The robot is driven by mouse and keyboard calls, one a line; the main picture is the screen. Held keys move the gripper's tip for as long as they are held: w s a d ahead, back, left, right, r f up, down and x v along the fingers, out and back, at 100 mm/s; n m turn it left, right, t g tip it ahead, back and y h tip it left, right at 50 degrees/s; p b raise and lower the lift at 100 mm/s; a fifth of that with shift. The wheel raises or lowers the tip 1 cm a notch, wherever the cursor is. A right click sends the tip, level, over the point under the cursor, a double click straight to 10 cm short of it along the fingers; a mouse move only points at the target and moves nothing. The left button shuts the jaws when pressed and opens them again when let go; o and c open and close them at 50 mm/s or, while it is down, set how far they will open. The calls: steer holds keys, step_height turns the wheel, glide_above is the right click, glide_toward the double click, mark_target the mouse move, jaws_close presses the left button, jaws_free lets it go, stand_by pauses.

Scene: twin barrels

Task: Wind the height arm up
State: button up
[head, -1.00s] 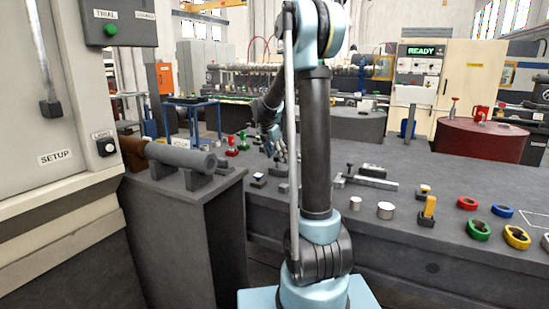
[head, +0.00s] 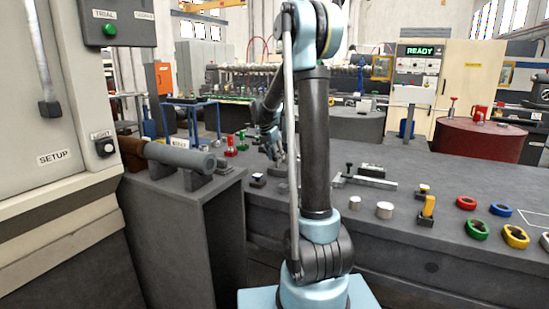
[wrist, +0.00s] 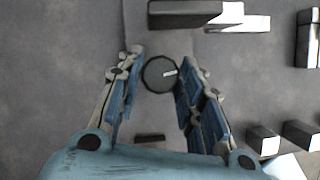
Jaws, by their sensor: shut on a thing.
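My gripper shows in the wrist view (wrist: 164,62), its two blue-padded fingers on either side of a round dark knob (wrist: 158,75). The knob has a short white mark near its right edge. My gripper is shut on the knob, seen from above. In the head view my gripper (head: 274,148) is low over the bench, partly behind my own arm, and the knob cannot be made out there. I cannot tell which part is the height arm; what the knob drives is hidden.
Metal bars (wrist: 185,13) lie beyond the fingers, and small blocks (wrist: 263,140) stand to the right. On the bench (head: 410,172) are a clamp-like fixture (head: 366,183), light cylinders (head: 385,210) and coloured rings (head: 477,229). A grey barrel (head: 180,157) rests at left.

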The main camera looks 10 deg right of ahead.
steer(key=m, duration=0.1)
steer(key=m+g, duration=0.1)
steer(key=m, duration=0.1)
steer(key=shift+w+a+m+h, duration=0.2)
steer(key=shift+w+m+h, duration=0.1)
steer(key=shift+w, duration=0.05)
steer(key=m+g, duration=0.1)
steer(key=m, duration=0.2)
steer(key=shift+w+m, duration=0.15)
steer(key=shift+m, duration=0.15)
steer(key=m+g, duration=0.1)
steer(key=m, duration=0.2)
steer(key=shift+w+m+g, duration=0.15)
steer(key=shift+m+g, duration=0.15)
steer(key=shift+g, duration=0.1)
steer(key=shift+d+m+g, duration=0.2)
steer(key=shift+m+g, duration=0.4)
steer(key=shift+m, duration=1.3)
steer(key=o, duration=1.1)
steer(key=shift+c, duration=0.2)
